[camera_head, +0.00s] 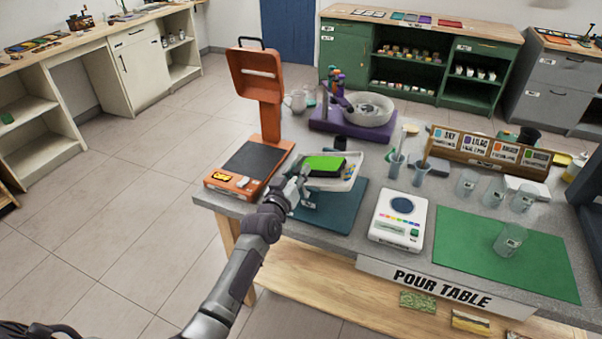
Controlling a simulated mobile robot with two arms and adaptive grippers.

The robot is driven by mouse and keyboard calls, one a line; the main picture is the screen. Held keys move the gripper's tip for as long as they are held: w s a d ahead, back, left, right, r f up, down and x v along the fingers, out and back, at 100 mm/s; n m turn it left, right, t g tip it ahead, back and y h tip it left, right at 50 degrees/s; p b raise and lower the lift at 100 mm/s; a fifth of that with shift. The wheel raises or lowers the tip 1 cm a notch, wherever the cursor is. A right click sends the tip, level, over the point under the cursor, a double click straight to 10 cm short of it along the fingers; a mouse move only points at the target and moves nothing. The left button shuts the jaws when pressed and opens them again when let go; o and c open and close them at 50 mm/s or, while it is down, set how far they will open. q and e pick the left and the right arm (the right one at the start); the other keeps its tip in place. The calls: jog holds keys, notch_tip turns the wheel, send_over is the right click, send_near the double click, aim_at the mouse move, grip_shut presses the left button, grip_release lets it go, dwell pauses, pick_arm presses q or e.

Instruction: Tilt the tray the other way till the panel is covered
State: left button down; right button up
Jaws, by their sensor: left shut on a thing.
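My left gripper (298,188) is shut on the near left edge of a white tray (336,185). The tray is over a dark teal mat (335,215) on the pour table, and it looks slightly tilted. I cannot tell whether any part of it touches the mat. The panel (325,165) sits in the tray with bright green on its top and darker sides. A dark strip shows along its right side; I cannot tell whether that is bare surface. My right gripper is not in view.
An orange stand (271,120) is left of the tray. A white scale (399,218) is to its right, beside a green mat (505,250) with a clear cup (509,240). A purple base with a bowl (370,108) stands behind. Several cups and a labelled rack (490,150) are at the right.

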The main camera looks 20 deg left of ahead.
pick_arm(q)
jog(key=shift+a+f+n, duration=0.1)
jog(key=shift+a+n, duration=0.15)
jog(key=shift+n, duration=0.05)
dwell(0.4)
jog(key=c, duration=0.9)
grip_release()
jog(key=shift+o, duration=0.2)
jog(key=s, duration=1.2)
jog(key=shift+a, duration=0.2)
